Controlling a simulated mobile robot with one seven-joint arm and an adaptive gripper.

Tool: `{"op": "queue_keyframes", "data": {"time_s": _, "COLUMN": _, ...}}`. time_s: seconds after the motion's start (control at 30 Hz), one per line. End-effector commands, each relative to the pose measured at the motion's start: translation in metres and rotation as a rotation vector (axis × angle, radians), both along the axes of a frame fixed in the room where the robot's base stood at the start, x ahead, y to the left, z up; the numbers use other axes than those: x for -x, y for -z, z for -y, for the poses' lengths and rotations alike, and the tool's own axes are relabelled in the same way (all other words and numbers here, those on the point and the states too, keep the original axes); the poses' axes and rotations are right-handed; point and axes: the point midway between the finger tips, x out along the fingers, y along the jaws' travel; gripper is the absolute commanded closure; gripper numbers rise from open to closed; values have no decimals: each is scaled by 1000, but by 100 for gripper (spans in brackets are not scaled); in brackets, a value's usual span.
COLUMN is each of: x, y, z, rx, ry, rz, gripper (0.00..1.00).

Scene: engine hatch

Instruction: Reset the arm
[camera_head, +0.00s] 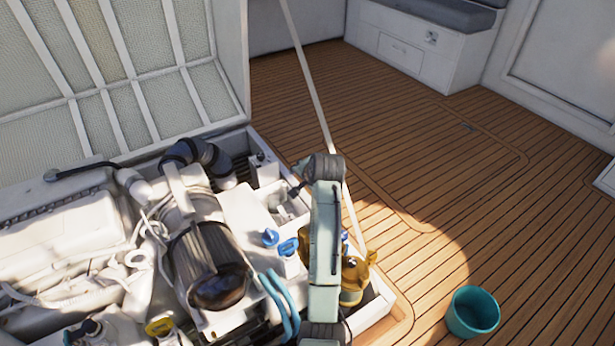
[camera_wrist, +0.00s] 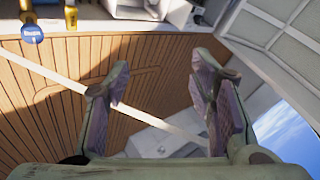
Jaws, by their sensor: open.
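My gripper (camera_wrist: 160,105) shows in the wrist view with its two fingers wide apart and nothing between them. Behind the fingers are the wooden deck and a thin pale strut. In the head view my arm (camera_head: 325,245) stands upright at the right edge of the engine hatch, in front of the engine bay. My gripper cannot be made out in the head view.
The raised hatch lid (camera_head: 110,70) stands at the left. A teal bucket (camera_head: 473,312) stands on the otherwise open deck (camera_head: 430,150).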

Motion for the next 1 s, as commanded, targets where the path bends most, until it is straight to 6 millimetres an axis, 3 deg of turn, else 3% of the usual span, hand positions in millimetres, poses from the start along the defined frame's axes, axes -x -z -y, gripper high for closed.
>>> {"op": "queue_keyframes", "data": {"time_s": 0.67, "x": -4, "y": -8, "z": -10, "rx": 11, "ry": -21, "rz": 29, "gripper": 50}}
{"op": "queue_keyframes", "data": {"time_s": 0.77, "x": -13, "y": -29, "z": -32, "rx": 34, "ry": -66, "rz": 97, "gripper": 50}}
{"op": "queue_keyframes", "data": {"time_s": 0.83, "x": -21, "y": -54, "z": -61, "rx": 62, "ry": -121, "rz": 181, "gripper": 50}}
{"op": "queue_keyframes", "data": {"time_s": 1.0, "x": -28, "y": -141, "z": -153, "rx": 137, "ry": -283, "rz": 463, "gripper": 50}}
